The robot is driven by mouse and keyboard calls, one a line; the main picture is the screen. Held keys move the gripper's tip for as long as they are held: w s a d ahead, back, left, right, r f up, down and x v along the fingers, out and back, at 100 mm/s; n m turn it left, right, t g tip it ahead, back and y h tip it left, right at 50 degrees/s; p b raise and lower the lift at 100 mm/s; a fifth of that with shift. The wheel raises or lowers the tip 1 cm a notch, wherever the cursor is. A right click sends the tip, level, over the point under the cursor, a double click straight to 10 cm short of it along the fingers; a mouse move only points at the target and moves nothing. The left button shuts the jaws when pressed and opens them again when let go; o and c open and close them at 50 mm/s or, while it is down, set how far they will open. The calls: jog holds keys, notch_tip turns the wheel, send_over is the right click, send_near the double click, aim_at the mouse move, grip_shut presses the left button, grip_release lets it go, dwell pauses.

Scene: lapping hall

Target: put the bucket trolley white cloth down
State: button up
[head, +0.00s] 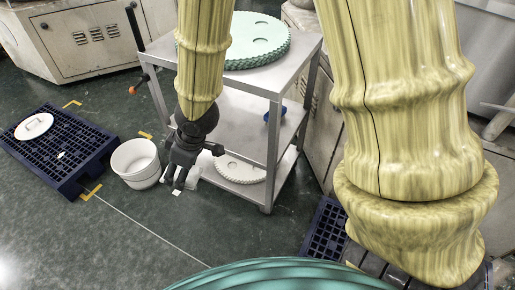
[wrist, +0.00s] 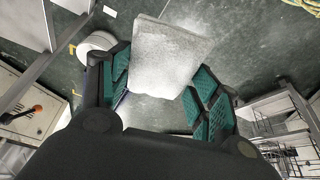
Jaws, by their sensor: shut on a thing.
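A folded white cloth (wrist: 172,55), greyish and flat-sided, is between the green-padded fingers of my gripper (wrist: 163,80) in the wrist view. The gripper is shut on it, and the cloth's lower part is partly hidden by the hand. In the head view my gripper (head: 178,184) points down, between a white bucket (head: 136,163) and a grey metal trolley (head: 270,88). Only small pale bits of the cloth show there, beside the dark fingers. The bucket stands on the floor, just left of the gripper.
The trolley bears a green toothed disc (head: 256,38) on top and a pale toothed disc (head: 241,169) on its lowest shelf. A dark blue pallet (head: 88,143) with a white disc (head: 34,126) lies at left. The green floor at lower left is clear.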

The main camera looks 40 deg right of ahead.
aim_at(195, 169)
jog(key=shift+s+d+r+n+b, duration=0.1)
jog(key=shift+s+d+n+b, duration=0.25)
jog(key=shift+d+b, duration=0.25)
jog(key=shift+s+d+n+b, duration=0.25)
jog(key=shift+d+n+b, duration=0.1)
jog(key=shift+d+b, duration=0.25)
jog(key=shift+s+d+y, duration=0.15)
jog(key=shift+d+y, duration=0.1)
jog(key=shift+y, duration=0.05)
jog(key=shift+d+b, duration=0.2)
jog(key=shift+b, duration=0.2)
jog(key=shift+s+d, duration=0.1)
